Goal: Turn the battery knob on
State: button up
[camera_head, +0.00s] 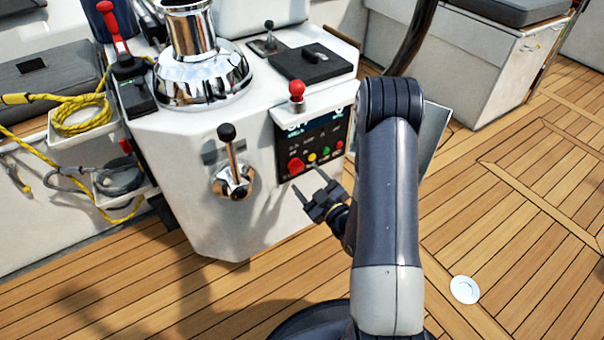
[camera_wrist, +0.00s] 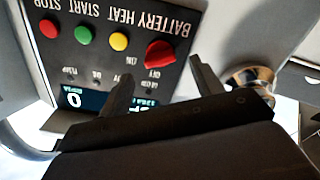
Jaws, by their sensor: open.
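The red battery knob (camera_head: 295,166) sits at the lower left of the black control panel (camera_head: 286,148) on the white console. In the wrist view, which shows the panel upside down, the knob (camera_wrist: 160,54) is at the right end of a row of buttons under the BATTERY label. Its narrower end appears to lie near the OFF mark; the ON mark is to the left. My gripper (camera_head: 308,180) is open and empty, just in front of and below the knob. In the wrist view my gripper (camera_wrist: 161,70) has one finger on each side of the knob's line, apparently short of it.
Yellow (camera_head: 312,157), green (camera_head: 326,149) and red (camera_head: 339,144) buttons sit beside the knob. A red-topped lever (camera_head: 297,90) stands above the panel, and a chrome lever (camera_head: 232,165) is to its left. The wooden deck (camera_head: 510,200) at right is mostly clear.

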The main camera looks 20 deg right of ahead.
aim_at(299, 171)
jog(key=shift+x, duration=1.9)
jog(key=shift+c, duration=0.4)
jog(key=c, duration=0.9)
